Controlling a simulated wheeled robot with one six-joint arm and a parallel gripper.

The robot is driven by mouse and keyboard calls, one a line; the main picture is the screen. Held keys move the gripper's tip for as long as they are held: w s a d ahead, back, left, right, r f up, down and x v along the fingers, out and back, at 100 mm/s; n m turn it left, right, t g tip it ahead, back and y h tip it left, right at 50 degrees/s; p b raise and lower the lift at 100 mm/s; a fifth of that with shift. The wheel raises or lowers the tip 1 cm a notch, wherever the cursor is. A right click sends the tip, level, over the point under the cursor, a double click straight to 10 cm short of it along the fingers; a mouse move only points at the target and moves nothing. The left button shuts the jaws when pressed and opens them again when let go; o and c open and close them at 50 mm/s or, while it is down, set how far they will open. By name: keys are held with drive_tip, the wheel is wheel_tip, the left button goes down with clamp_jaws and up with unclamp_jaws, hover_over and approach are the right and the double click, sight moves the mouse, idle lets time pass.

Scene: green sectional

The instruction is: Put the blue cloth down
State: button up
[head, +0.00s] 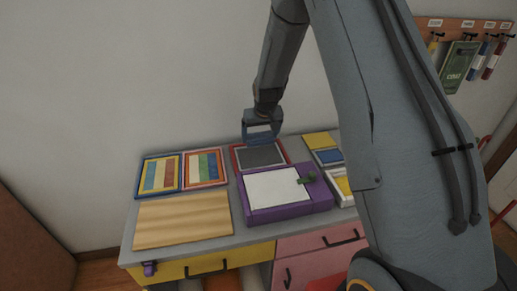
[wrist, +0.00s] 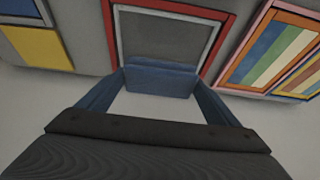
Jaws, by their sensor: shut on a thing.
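My gripper (head: 262,132) hangs near the wall, over the back of the grey-topped cabinet, at the red-framed grey panel (head: 262,155). In the wrist view its two bluish fingers stand apart, and a folded blue piece, seemingly the blue cloth (wrist: 160,82), spans between their tips. It is shut on this piece. In the wrist view the red-framed panel (wrist: 207,70) lies just beyond the cloth. I cannot tell how high the cloth is above the cabinet top. In the head view the cloth is hard to tell from the bluish fingers.
A purple box (head: 288,212) with a white top and a small green item stands in front. Striped panels (head: 160,174) and a wooden board (head: 183,220) lie left. A blue and yellow panel (head: 322,141) lies right. Grey strips of cabinet top show between them.

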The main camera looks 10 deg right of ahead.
wheel_tip(320, 180, down, 3)
drive_tip(key=shift+d+r+p, duration=0.1)
drive_tip(key=shift+d+p, duration=0.05)
drive_tip(key=shift+p, duration=0.2)
drive_tip(key=shift+f+p, duration=0.65)
drive_tip(key=shift+f, duration=1.45)
drive_tip(key=shift+f, duration=0.1)
drive_tip(key=shift+f, duration=0.15)
drive_tip(key=o, duration=0.9)
